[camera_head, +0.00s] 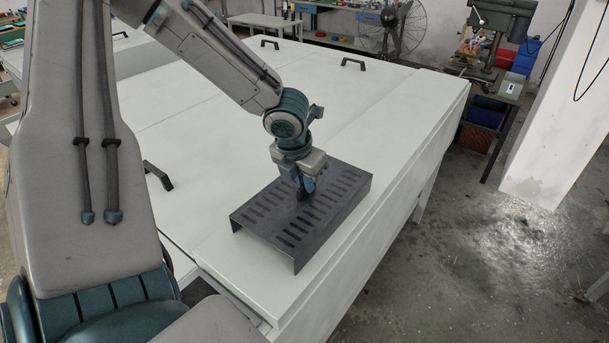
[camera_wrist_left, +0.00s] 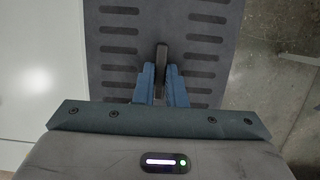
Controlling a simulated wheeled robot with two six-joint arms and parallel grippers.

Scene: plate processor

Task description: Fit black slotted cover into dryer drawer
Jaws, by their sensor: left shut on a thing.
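The black slotted cover (camera_head: 325,197) is on top of the white machine near its right edge, with its folded side walls pointing down. It also shows in the left wrist view (camera_wrist_left: 205,50), with rows of slots on both sides. My left gripper (camera_head: 305,190) is above the middle of the cover, pointing down, and is shut on the cover's dark central handle (camera_wrist_left: 161,58). In the left wrist view the blue fingers (camera_wrist_left: 161,84) close on this handle from both sides. I cannot tell whether the cover rests on the surface or is slightly raised. My right gripper is not in view.
The white machine top (camera_head: 215,130) is broad and mostly clear, with black handles (camera_head: 158,176) on its panels. A dark opening (camera_head: 198,291) shows at the front, partly behind my arm. Concrete floor (camera_head: 480,260) lies to the right. A fan and drill press stand at the back.

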